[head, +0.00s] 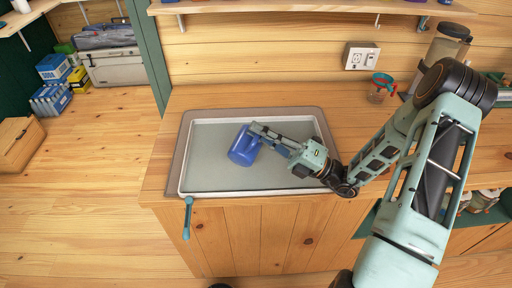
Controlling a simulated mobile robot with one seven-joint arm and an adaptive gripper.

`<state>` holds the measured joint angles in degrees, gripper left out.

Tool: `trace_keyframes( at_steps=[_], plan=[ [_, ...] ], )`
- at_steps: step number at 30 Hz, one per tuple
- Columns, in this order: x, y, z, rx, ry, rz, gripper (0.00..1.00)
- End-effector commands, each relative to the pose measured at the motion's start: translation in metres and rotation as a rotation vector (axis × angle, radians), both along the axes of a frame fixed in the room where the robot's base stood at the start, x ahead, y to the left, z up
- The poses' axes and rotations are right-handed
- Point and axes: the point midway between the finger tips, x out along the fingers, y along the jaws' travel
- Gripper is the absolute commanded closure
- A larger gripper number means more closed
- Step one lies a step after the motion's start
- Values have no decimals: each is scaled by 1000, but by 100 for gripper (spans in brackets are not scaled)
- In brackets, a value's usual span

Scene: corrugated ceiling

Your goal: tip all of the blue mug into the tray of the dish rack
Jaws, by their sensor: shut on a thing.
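The blue mug (242,147) is over the left-middle part of a shallow pale tray (215,185) on the wooden counter. The mug looks tilted to one side. My gripper (256,132) reaches in from the right and is shut on the mug near its upper right edge. I cannot tell whether the mug touches the tray floor. Its inside and any contents are hidden. No rack wires show in the tray; its visible floor looks bare.
A teal-handled tool (188,217) hangs over the counter's front left edge. A clear cup with a red and teal top (380,88) stands at the back right, near a tall jar (445,45). A wall outlet (361,56) is behind.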

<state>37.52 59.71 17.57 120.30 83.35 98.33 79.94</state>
Motion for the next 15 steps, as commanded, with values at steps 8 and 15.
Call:
trace_keyframes(
  at_steps=[8, 15],
  plan=[
    [5, -2, 4, 14, 28, -1, 100],
    [7, -4, 5, 24, 52, -1, 100]
  ],
)
